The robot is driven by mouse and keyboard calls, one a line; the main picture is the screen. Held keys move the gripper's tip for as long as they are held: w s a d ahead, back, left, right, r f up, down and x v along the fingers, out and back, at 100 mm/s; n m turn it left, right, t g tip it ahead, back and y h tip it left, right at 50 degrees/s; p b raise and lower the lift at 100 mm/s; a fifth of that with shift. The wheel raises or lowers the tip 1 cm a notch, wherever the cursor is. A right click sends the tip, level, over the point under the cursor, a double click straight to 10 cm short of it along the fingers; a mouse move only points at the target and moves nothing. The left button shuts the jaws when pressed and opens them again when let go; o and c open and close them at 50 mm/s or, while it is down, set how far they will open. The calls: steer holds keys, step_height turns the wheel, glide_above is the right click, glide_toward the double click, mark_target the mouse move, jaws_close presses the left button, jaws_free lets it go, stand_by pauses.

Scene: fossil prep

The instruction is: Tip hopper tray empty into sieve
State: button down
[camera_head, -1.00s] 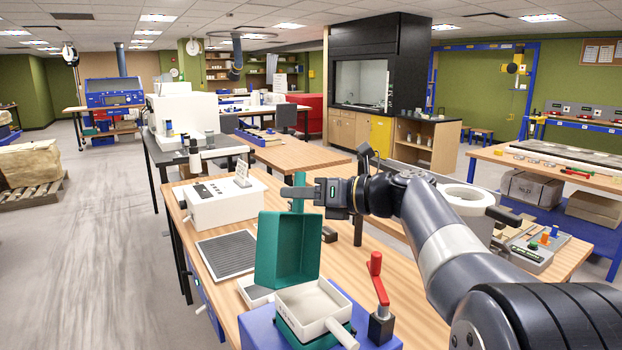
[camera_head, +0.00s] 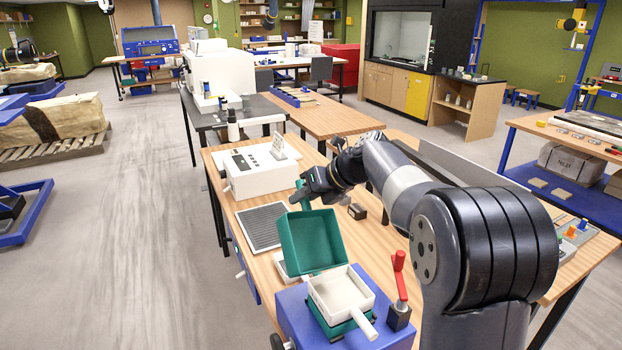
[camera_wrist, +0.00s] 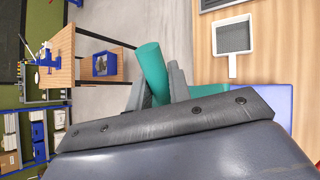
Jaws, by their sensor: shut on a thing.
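The green hopper tray (camera_head: 312,242) is tilted steeply, its open inside facing the head camera; I see nothing lying in it. My gripper (camera_head: 305,190) is shut on the tray's green handle, which also shows between the fingers in the wrist view (camera_wrist: 152,72). The white square sieve (camera_head: 352,310) with a stubby handle sits on a green base on the blue machine, just below and in front of the tray's lower edge. Its inside looks pale; I cannot tell whether that is material or its floor.
A red-handled lever (camera_head: 399,275) stands right of the sieve. A dark grille panel (camera_head: 262,227) and a white box instrument (camera_head: 255,172) lie behind on the wooden bench. A second white-framed mesh piece (camera_wrist: 235,38) shows in the wrist view. Open floor lies to the left.

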steer(key=shift+w+a+r+p, duration=0.1)
steer(key=shift+w+a+p, duration=0.05)
steer(key=shift+p, duration=0.45)
step_height(320, 180, down, 8)
steer(key=w+a+g+h, duration=0.2)
steer(key=g+h, duration=0.3)
steer(key=h, duration=0.1)
steer(key=shift+w+a+r+m+g, duration=0.15)
steer(key=shift+w+a+m+g, duration=0.15)
steer(key=shift+m+g, duration=0.1)
